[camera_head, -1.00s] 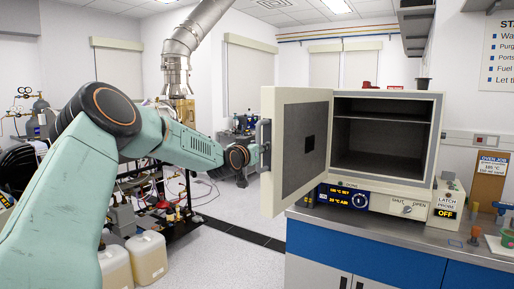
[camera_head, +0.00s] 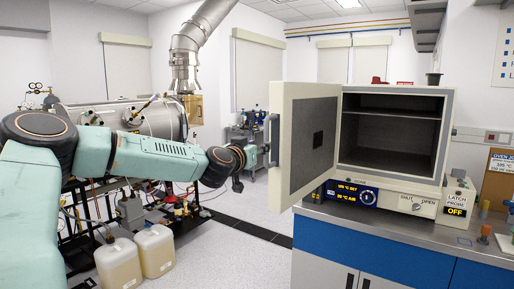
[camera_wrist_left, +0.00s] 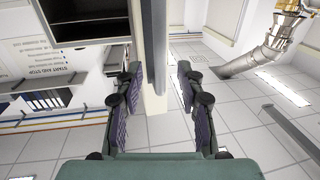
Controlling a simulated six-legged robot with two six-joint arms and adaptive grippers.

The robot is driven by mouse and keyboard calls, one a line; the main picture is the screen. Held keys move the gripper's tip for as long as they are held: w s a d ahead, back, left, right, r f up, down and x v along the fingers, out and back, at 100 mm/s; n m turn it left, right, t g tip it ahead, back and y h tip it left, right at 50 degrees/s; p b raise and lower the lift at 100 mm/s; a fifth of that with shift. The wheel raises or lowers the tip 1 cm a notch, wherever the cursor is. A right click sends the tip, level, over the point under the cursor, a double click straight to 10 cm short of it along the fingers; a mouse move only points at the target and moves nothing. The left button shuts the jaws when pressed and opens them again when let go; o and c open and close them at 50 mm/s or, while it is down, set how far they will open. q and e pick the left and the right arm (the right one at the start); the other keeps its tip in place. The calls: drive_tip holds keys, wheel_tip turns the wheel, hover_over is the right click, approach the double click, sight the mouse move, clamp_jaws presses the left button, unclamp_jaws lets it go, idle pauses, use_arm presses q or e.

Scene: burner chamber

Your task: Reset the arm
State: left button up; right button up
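The oven (camera_head: 392,140) stands on the counter with its door (camera_head: 312,140) swung wide open to the left. The chamber is empty, with a shelf inside. A vertical handle (camera_head: 273,141) is on the door's outer edge. My left gripper (camera_head: 262,152) is just left of this handle in the head view. In the left wrist view its two fingers (camera_wrist_left: 158,105) are spread apart, with the pale door edge (camera_wrist_left: 155,60) and a grey bar showing between or beyond them. I cannot tell whether a finger touches the handle. My right gripper is not in view.
The counter (camera_head: 400,229) carries the oven, a latch probe box (camera_head: 456,198) and small tools at right. Two plastic jugs (camera_head: 155,250) and a rack with cables stand at lower left. The floor (camera_head: 240,262) in front of the counter is clear.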

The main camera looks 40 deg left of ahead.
use_arm(q)
drive_tip(key=shift+s+r, duration=0.1)
drive_tip(key=shift+s, duration=0.2)
drive_tip(key=shift+w+d, duration=0.1)
drive_tip(key=shift+w, duration=0.15)
